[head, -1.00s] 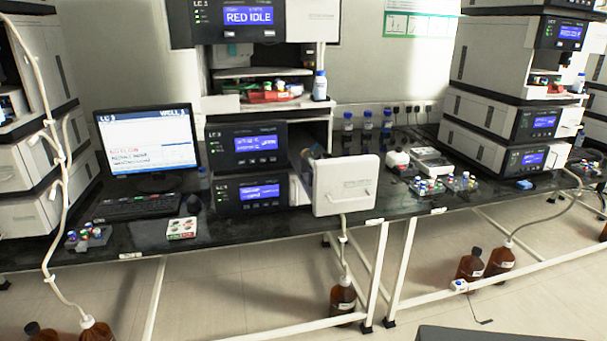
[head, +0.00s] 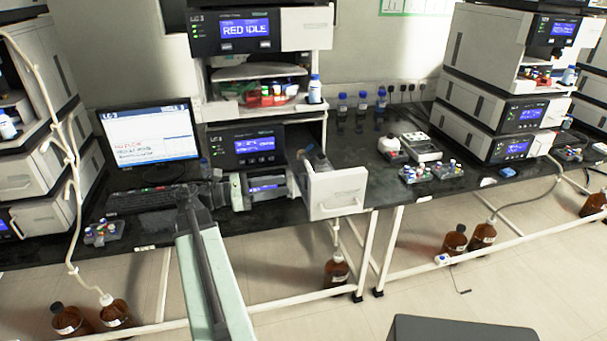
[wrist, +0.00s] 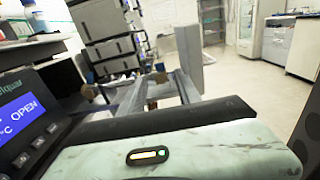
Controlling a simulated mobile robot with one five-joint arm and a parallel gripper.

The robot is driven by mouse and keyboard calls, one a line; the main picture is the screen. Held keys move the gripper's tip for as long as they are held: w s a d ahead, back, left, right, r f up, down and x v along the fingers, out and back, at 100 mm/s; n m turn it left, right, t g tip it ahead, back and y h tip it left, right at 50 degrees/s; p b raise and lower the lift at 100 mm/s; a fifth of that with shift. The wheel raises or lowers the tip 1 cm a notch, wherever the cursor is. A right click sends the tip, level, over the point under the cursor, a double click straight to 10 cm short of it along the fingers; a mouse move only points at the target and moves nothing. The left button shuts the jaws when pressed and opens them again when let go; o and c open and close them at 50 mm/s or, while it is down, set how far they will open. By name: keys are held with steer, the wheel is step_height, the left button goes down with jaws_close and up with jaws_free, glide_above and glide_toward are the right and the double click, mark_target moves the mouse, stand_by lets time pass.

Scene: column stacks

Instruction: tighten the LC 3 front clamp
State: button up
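The LC 3 stack stands in the middle of the head view, with its labelled top module (head: 249,29) and a middle module (head: 245,147). Its white-fronted drawer (head: 337,192) is pulled out at the lower right. The wrist view shows the drawer's inside with metal rails (wrist: 187,88) and brown knob-like parts (wrist: 160,68); I cannot tell which is the front clamp. My gripper (head: 238,190) is in front of the lower module, left of the drawer, its fingertips not distinguishable. My pale green arm fills the bottom of the wrist view.
A monitor (head: 147,134) and keyboard (head: 150,199) are left of the stack. Blue-capped bottles (head: 362,102) and vial racks (head: 416,174) stand to the right. A brown bottle (head: 336,271) sits on the floor below the drawer.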

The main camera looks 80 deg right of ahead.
steer(key=x, duration=0.7)
steer(key=shift+s+d, duration=0.2)
steer(key=shift+f, duration=0.1)
steer(key=shift+c, duration=0.3)
